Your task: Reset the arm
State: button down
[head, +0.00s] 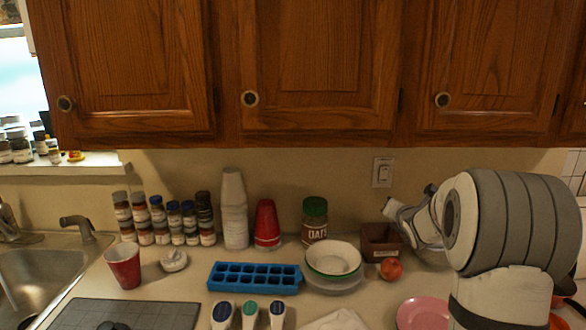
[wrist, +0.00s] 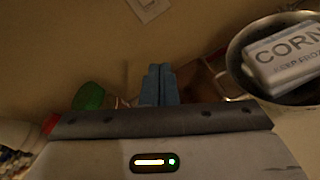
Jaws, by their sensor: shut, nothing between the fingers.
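My gripper (wrist: 160,86) shows in the wrist view as two blue-grey fingers pressed together, with nothing between them. It points toward the back wall, in front of the gap between a green jar lid (wrist: 88,96) and a brown box (wrist: 202,82). In the head view my arm (head: 510,220) is bent over the right part of the counter. I cannot make out the fingertips clearly there.
A metal pot (wrist: 237,62) holding a corn package (wrist: 288,58) stands close on the right. The oats jar (head: 315,222), bowls (head: 333,258), an apple (head: 391,268), a blue ice tray (head: 254,278) and a pink plate (head: 423,314) crowd the counter. Cabinets (head: 320,70) hang above.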

jog(key=s+a+f+m+g, duration=0.1)
jog(key=s+a+m+g, duration=0.3)
jog(key=s+m, duration=0.6)
jog(key=s+a+f+m+g+y, duration=0.1)
jog(key=s+a+m+g, duration=0.3)
jog(key=s, duration=1.3)
jog(key=s+a+f+m+g, duration=0.3)
jog(key=s+a+m, duration=0.5)
jog(key=s+m, duration=0.6)
jog(key=shift+s+a+m+g+y, duration=0.3)
jog(key=shift+m+g, duration=0.1)
jog(key=shift+m, duration=0.4)
jog(key=shift+f, duration=0.1)
